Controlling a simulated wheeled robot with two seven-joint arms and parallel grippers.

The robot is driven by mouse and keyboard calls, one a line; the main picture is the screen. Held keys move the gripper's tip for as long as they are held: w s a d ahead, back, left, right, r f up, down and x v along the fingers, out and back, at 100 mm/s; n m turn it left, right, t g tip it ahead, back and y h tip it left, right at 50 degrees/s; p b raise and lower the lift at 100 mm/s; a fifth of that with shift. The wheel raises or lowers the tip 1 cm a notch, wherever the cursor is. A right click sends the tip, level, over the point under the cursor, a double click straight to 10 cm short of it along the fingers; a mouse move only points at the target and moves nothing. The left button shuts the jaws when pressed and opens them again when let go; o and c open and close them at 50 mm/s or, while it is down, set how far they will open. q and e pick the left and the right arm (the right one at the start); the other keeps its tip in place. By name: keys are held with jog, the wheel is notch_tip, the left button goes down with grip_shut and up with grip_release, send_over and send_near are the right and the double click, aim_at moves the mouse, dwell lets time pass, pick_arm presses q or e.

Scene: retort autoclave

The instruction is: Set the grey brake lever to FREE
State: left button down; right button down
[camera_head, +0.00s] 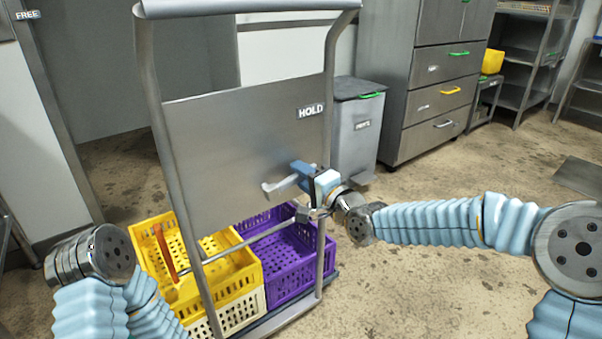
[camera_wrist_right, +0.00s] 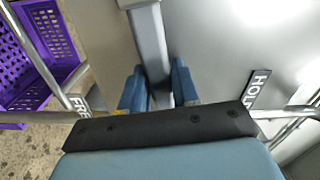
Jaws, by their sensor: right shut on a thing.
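The grey brake lever (camera_head: 271,188) shows at the lower right of the cart's grey panel (camera_head: 240,140). A HOLD label (camera_head: 311,111) is on the panel above it. My right gripper (camera_head: 300,177) is shut on the lever from the right. In the right wrist view the lever (camera_wrist_right: 148,45) runs down between the two blue fingers (camera_wrist_right: 155,90). The lever's gripped end is partly hidden. My left gripper is not in view; only parts of my left arm show at lower left.
Yellow crates (camera_head: 205,268) and a purple crate (camera_head: 290,262) sit on the cart's base behind its tubular frame (camera_head: 330,95). A grey bin (camera_head: 354,130) and drawer cabinet (camera_head: 437,100) stand behind. Floor at right is mostly clear.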

aim_at(288, 193)
jog(key=shift+s+a+f+m+b, duration=0.2)
jog(key=shift+f+m+b, duration=0.7)
jog(key=shift+m, duration=0.6)
jog(key=shift+s+a+f+m+b, duration=0.15)
jog(key=shift+f+m+b, duration=0.4)
jog(key=shift+f+m, duration=0.85)
jog(key=shift+s+a+f+m+b, duration=0.1)
jog(key=shift+a+f+m+b, duration=0.1)
jog(key=shift+f+m+b, duration=1.05)
jog(key=shift+r+m+p, duration=0.3)
jog(key=shift+m+p, duration=0.15)
jog(key=shift+p, duration=0.05)
jog(key=c, duration=0.9)
grip_release()
